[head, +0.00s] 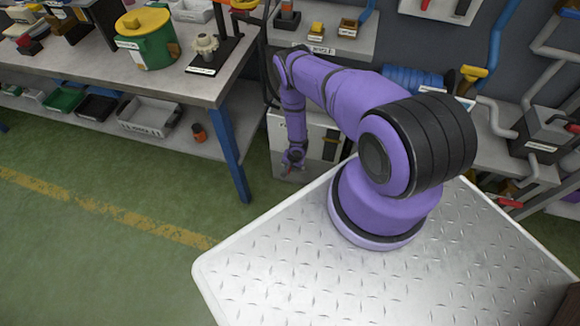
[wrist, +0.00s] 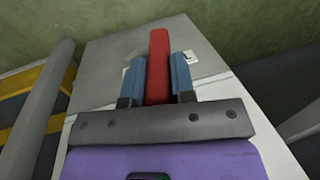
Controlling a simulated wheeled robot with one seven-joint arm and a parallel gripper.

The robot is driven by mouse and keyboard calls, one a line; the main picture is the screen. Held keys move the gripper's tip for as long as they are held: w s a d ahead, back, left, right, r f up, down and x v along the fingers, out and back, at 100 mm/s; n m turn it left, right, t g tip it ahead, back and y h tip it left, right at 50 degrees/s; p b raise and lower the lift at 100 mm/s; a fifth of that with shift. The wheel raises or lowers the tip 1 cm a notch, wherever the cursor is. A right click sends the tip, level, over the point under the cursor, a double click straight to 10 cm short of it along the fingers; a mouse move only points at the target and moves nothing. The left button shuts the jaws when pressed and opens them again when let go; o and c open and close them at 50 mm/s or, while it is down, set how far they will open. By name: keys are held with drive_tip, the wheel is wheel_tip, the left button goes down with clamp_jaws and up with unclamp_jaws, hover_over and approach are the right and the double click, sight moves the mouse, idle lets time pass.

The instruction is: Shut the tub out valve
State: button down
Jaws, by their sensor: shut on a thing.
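A red lever handle (wrist: 158,62) stands between the two blue fingers of my gripper (wrist: 157,76) in the wrist view, and the fingers are closed on its sides. The handle runs nearly straight up the picture, over a grey surface with a small pale label too blurred to read. In the head view my gripper (head: 291,160) hangs low at the front of a pale cabinet (head: 281,129), with a bit of red at its tip. The valve body is hidden, and I cannot read whether this is the tub out valve.
A workbench (head: 95,88) with a green tub (head: 147,50) under a yellow lid stands at the left. Its blue leg (head: 237,165) is left of my gripper. A yellow handle (head: 472,73) and grey pipes are at the right. The green floor (head: 110,270) is clear at lower left.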

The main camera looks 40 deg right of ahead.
drive_tip(key=t, duration=0.1)
drive_tip(key=t+y, duration=0.2)
drive_tip(key=shift+s+d+f, duration=0.1)
drive_tip(key=shift+s+d, duration=0.15)
drive_tip(key=shift+d, duration=0.05)
drive_tip(key=shift+s+f+t+y, duration=0.15)
drive_tip(key=shift+t+y, duration=0.55)
drive_tip(key=shift+t, duration=0.1)
drive_tip(key=shift+s+f+t+y, duration=0.1)
drive_tip(key=shift+t+y, duration=0.6)
drive_tip(key=shift+t, duration=0.1)
drive_tip(key=c, duration=1)
unclamp_jaws()
drive_tip(key=shift+o, duration=0.2)
drive_tip(key=v, duration=1)
drive_tip(key=shift+s+d, duration=0.35)
